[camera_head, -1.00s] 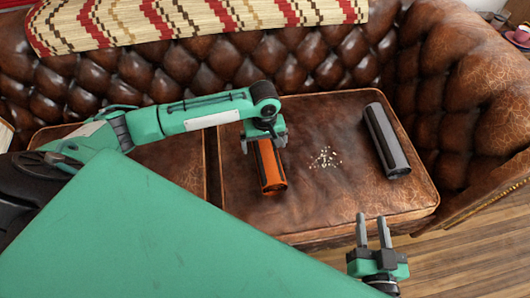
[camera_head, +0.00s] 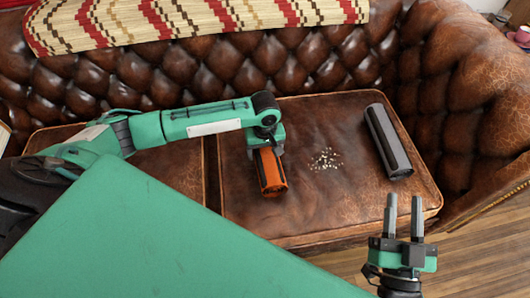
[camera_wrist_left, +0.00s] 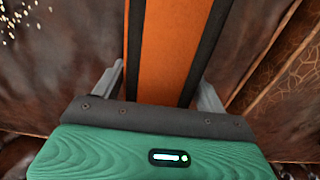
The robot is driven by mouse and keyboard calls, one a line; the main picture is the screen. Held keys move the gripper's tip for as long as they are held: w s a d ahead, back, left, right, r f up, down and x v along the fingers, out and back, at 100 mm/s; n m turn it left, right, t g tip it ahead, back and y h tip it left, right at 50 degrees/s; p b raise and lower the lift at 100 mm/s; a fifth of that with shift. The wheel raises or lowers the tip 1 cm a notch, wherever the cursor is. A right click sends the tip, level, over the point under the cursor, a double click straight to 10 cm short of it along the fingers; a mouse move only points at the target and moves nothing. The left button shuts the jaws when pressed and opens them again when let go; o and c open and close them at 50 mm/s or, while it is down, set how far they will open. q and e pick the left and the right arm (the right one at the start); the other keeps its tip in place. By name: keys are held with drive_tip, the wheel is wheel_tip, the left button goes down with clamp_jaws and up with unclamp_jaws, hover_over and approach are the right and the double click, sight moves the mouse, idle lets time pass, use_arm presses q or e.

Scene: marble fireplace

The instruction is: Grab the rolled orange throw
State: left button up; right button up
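The rolled orange throw (camera_head: 272,178), with dark bands along its sides, lies on the brown leather seat cushion. My left gripper (camera_head: 266,148) is over its far part and hides that end in the head view. In the left wrist view the orange throw (camera_wrist_left: 172,45) runs between the two fingers of my left gripper (camera_wrist_left: 162,88), one on each side. The fingers are spread and look close to its sides; firm contact is not visible. My right gripper (camera_head: 404,214) is open and empty in front of the cushion's right front edge.
A dark grey roll (camera_head: 388,142) lies at the right of the cushion (camera_head: 325,205). Small white crumbs (camera_head: 325,159) lie between the two rolls. The tufted backrest (camera_head: 220,70) and armrest (camera_head: 490,110) bound the seat; a patterned blanket (camera_head: 190,20) covers the backrest.

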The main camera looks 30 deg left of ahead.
use_arm(q)
drive_tip(key=shift+c, duration=0.8)
drive_tip(key=shift+r, duration=0.2)
